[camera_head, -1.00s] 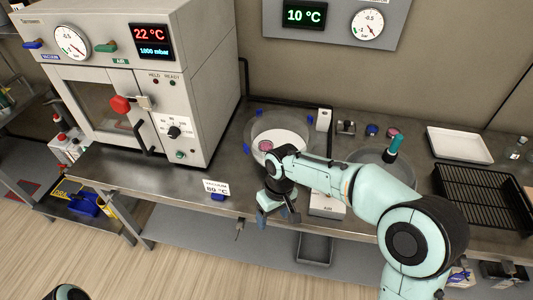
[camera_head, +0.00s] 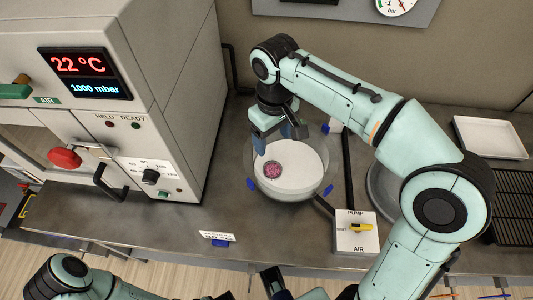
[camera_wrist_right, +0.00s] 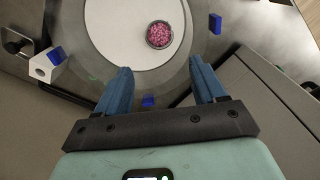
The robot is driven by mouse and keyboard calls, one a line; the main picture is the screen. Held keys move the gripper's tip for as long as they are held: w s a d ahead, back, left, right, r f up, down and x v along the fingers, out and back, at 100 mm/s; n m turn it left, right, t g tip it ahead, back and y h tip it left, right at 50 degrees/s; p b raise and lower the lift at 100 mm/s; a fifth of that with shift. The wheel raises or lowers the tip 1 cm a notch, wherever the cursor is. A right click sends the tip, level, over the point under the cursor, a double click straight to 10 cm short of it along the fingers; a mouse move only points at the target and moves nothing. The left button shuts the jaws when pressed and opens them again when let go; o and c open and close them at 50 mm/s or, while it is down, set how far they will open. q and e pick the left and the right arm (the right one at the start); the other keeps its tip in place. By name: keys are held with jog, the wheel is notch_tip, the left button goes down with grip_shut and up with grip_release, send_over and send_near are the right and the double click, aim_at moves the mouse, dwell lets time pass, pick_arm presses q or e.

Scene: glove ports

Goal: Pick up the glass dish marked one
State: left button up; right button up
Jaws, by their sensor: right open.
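A small round glass dish (camera_head: 272,170) with pink grains sits on the white plate (camera_head: 300,185) inside a clear round vessel (camera_head: 253,178). It also shows in the right wrist view (camera_wrist_right: 159,34). I cannot read any mark on it. My right gripper (camera_head: 272,140) points down over the vessel, open and empty, with its fingers apart from the dish. In the right wrist view its fingertips (camera_wrist_right: 160,68) lie below the dish. Part of my left arm shows at the bottom left; its gripper's state is not clear.
The oven (camera_head: 170,80) with its red knob (camera_head: 64,158) stands at the left. A pump and air valve box (camera_head: 356,240) sits right of the vessel. A clear round piece (camera_head: 380,190) is partly behind my right arm. A white tray (camera_head: 490,138) and black rack (camera_head: 512,205) lie right.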

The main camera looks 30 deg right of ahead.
jog(key=b, duration=0.2)
send_over(272, 172)
jog(key=f, duration=0.7)
jog(key=shift+s+f, duration=0.1)
jog(key=shift+s, duration=0.1)
jog(key=f, duration=0.5)
jog(key=shift+w+d+f+b, duration=0.1)
jog(key=shift+w+f+b, duration=0.1)
jog(key=shift+f+b, duration=0.2)
jog(key=c, duration=0.8)
jog(key=shift+r, duration=0.1)
jog(key=shift+c, duration=0.2)
